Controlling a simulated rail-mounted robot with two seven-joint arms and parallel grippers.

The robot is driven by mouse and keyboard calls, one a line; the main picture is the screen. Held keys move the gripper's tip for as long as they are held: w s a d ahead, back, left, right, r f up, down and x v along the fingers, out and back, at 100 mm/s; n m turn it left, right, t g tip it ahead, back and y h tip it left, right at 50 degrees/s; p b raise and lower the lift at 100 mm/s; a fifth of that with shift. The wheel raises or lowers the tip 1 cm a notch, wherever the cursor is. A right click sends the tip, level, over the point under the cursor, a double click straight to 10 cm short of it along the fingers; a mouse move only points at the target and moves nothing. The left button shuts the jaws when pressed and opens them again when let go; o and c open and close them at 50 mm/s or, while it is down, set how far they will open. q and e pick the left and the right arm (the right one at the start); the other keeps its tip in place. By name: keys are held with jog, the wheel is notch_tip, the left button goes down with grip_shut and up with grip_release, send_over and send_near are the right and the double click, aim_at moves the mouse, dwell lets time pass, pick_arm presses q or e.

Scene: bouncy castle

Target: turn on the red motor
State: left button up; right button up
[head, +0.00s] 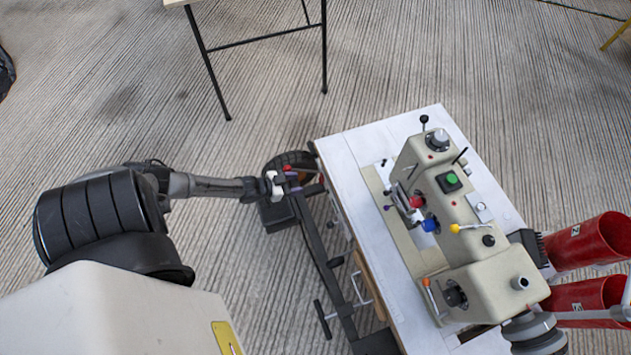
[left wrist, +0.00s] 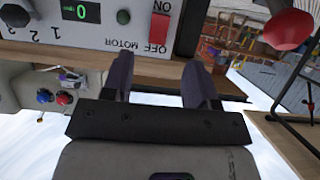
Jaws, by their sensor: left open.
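In the left wrist view, a pale control panel carries a red rocker switch (left wrist: 160,28) between the printed words ON and OFF, with MOTOR printed beside OFF. The lettering appears upside down. My left gripper (left wrist: 160,82) is open, with its two dark purple fingers apart and nothing between them. The fingers point toward the panel, and the switch shows just beyond the gap between them. I cannot tell that they touch it. In the head view, my left gripper (head: 292,180) is beside the left edge of the table; the switch cannot be made out there. My right gripper is not in view.
A beige sewing-type machine (head: 460,215) stands on a white tabletop (head: 347,175). The panel also has a green display (left wrist: 80,11). A red knob (left wrist: 286,29) shows at the right. The floor behind my left arm is open.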

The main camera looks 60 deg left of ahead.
aim_at(320, 181)
pick_arm(q)
jog(key=b+x, duration=0.3)
jog(key=x, duration=0.4)
jog(key=shift+s+f, duration=0.1)
jog(key=shift+f, duration=0.05)
jog(key=shift+b+x, duration=0.55)
jog(key=shift+x, duration=0.25)
jog(key=c, duration=0.9)
jog(key=t+b, duration=0.1)
jog(key=b, duration=0.1)
jog(key=t+b, duration=0.1)
jog(key=t, duration=0.1)
jog(key=shift+f+h+b, duration=0.3)
jog(key=shift+f+b, duration=0.05)
jog(key=o, duration=0.9)
